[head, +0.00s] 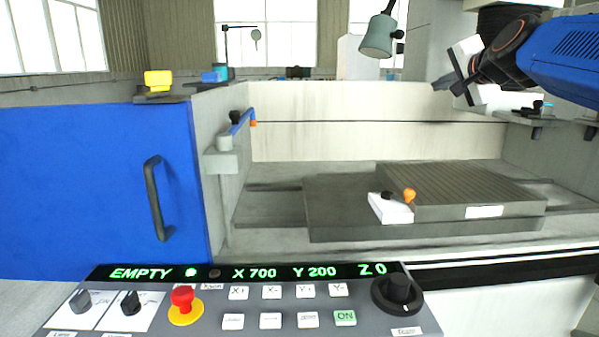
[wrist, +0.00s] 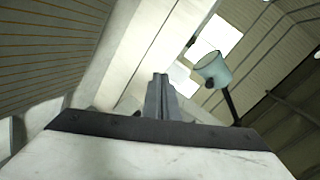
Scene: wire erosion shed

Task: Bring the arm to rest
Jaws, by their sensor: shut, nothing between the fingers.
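My gripper (head: 445,84) is at the upper right of the head view, at the end of my blue arm. It is raised above the machine's work area and points to the left. In the wrist view the fingers (wrist: 160,82) are together, with nothing between them. The machine bed's slotted table (head: 455,185) lies well below the gripper, and nothing touches the fingers.
A control panel (head: 255,300) with a lit display reading EMPTY stands in front. A blue door (head: 95,190) is at left. A lamp (head: 377,38) hangs near the gripper; it also shows in the wrist view (wrist: 213,69). A shelf (head: 530,119) is below my arm.

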